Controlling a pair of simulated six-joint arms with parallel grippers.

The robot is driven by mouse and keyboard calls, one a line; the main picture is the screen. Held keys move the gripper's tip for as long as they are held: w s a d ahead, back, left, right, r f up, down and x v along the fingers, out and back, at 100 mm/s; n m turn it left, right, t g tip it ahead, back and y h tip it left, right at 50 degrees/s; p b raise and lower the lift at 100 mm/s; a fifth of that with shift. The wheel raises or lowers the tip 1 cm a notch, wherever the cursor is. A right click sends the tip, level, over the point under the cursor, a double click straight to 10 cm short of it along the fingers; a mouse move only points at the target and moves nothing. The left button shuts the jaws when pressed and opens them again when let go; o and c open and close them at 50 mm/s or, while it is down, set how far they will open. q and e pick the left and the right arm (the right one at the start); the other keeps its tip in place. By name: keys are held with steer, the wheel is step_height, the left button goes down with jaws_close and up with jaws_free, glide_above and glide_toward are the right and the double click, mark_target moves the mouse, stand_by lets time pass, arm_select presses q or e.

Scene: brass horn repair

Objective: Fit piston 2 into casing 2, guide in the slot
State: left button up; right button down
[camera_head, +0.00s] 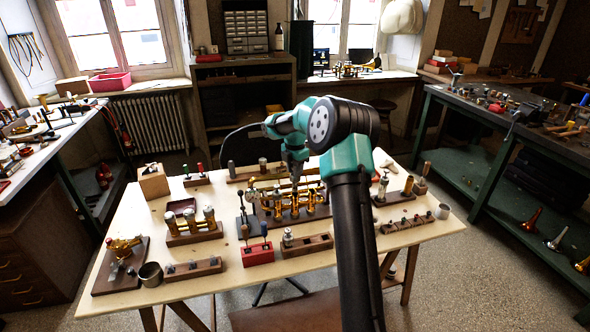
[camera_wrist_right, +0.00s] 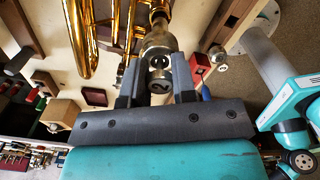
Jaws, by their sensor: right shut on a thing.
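My right gripper (camera_head: 294,178) points down over the brass valve block (camera_head: 323,211) in the middle of the table. The wrist view shows the right gripper (camera_wrist_right: 160,72) shut on piston 2 (camera_wrist_right: 160,86), a small metal part with a dark "2" on the end facing the camera. Beyond the piston, in line with it, is a brass and silvery tube end (camera_wrist_right: 157,42). I cannot tell how far the piston is inside a casing. The guide and the slot are hidden. My left gripper is in neither view.
Around the block stand a wooden rack with several upright parts (camera_head: 194,238), a red block (camera_head: 257,257), a wooden block (camera_head: 307,246) and a metal cup (camera_head: 150,275). Another wooden rack (camera_head: 408,225) is at the right. Bare tabletop (camera_head: 225,270) shows near the front.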

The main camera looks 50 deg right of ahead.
mark_target(295, 191)
steer(key=shift+f, duration=3.4)
steer(key=c, duration=0.8)
jaws_free()
steer(key=shift+c, duration=0.2)
steer(key=shift+r, duration=0.1)
step_height(295, 191, up, 17)
steer(key=shift+r, duration=0.1)
stand_by(0.4)
